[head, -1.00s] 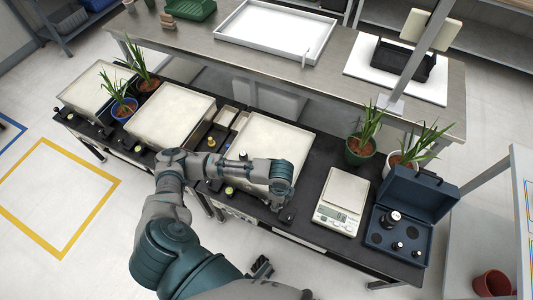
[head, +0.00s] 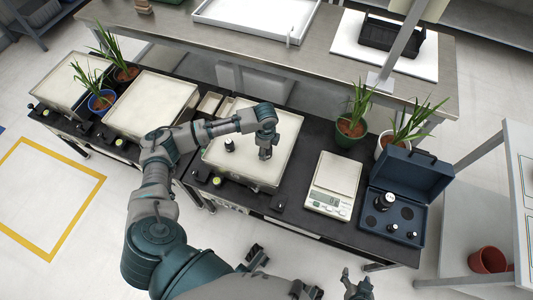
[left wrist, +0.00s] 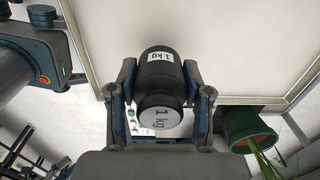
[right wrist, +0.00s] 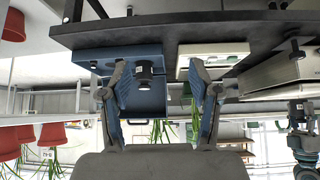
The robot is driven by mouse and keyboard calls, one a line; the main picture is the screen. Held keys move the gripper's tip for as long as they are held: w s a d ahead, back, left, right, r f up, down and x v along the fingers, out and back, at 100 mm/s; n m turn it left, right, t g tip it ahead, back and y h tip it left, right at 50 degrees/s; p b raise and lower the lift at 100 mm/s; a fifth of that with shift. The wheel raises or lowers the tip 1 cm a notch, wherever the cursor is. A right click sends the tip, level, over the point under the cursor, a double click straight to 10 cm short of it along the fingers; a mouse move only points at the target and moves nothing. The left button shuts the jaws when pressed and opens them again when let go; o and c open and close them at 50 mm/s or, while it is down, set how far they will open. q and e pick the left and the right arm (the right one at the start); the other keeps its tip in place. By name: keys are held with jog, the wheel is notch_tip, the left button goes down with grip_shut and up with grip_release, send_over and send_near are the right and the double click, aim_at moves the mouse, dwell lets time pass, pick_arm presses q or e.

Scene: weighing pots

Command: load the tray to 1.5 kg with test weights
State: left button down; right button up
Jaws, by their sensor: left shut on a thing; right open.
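My left gripper (head: 265,152) is shut on a black weight labelled 1 kg (left wrist: 160,75). It holds the weight over the right part of the pale tray (head: 222,162). I cannot tell whether the weight touches the tray. A second dark weight (head: 229,146) stands on the tray's left part; its label is too small to read. The open blue weight case (head: 420,180) at the right holds a larger black weight (head: 384,201) and smaller ones (head: 391,228); the larger one also shows in the right wrist view (right wrist: 145,69). My right gripper (head: 357,286) is open and empty, in front of the bench.
A white scale (head: 333,184) stands between the tray and the case; its display is illegible. Potted plants (head: 352,127) stand behind it. Two more pale trays (head: 152,103) lie to the left. A steel table (head: 330,65) runs behind the bench.

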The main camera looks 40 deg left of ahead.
pick_arm(q)
notch_tip(320, 180, down, 3)
jog(key=shift+b, duration=0.5)
pick_arm(e)
jog(key=w, duration=0.1)
jog(key=w+r+t, duration=0.1)
jog(key=w+a+t, duration=0.1)
jog(key=shift+w+a+r+y, duration=0.1)
jog(key=shift+w+r+y, duration=0.05)
jog(key=shift+r+y, duration=0.2)
pick_arm(q)
jog(key=c, duration=0.5)
grip_release()
jog(key=shift+s, duration=0.1)
pick_arm(e)
jog(key=shift+f, duration=0.1)
